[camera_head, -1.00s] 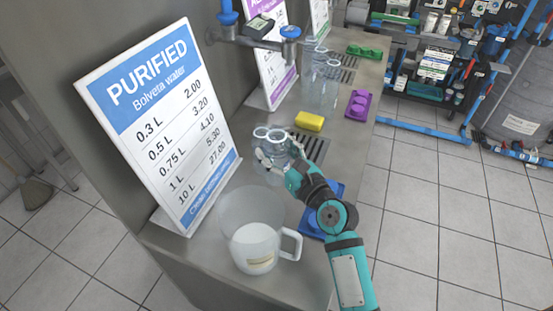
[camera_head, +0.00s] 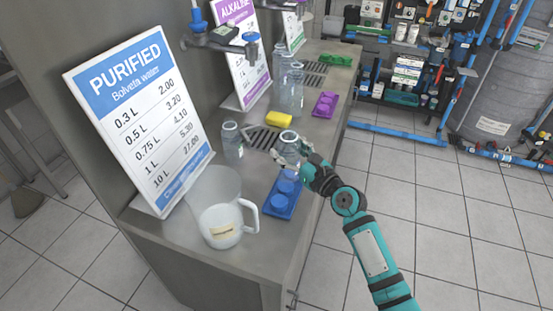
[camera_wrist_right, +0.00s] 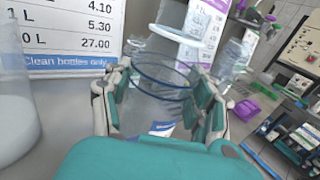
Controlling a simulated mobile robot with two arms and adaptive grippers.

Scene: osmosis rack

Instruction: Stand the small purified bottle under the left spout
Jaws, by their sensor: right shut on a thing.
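My right gripper (camera_head: 293,152) is shut on a clear bottle (camera_head: 289,143) above the counter's right part, beside the drip grate. In the right wrist view the same bottle (camera_wrist_right: 155,103) sits upright between the two fingers (camera_wrist_right: 160,100), its blue rim open and a blue-white label low on its side. A second clear bottle (camera_head: 232,142) stands left of the grate, by the purified sign (camera_head: 140,118). My left gripper is not in view.
A clear jug (camera_head: 221,222) stands at the near counter end. A blue tray (camera_head: 279,205) with blue caps lies near the right edge.

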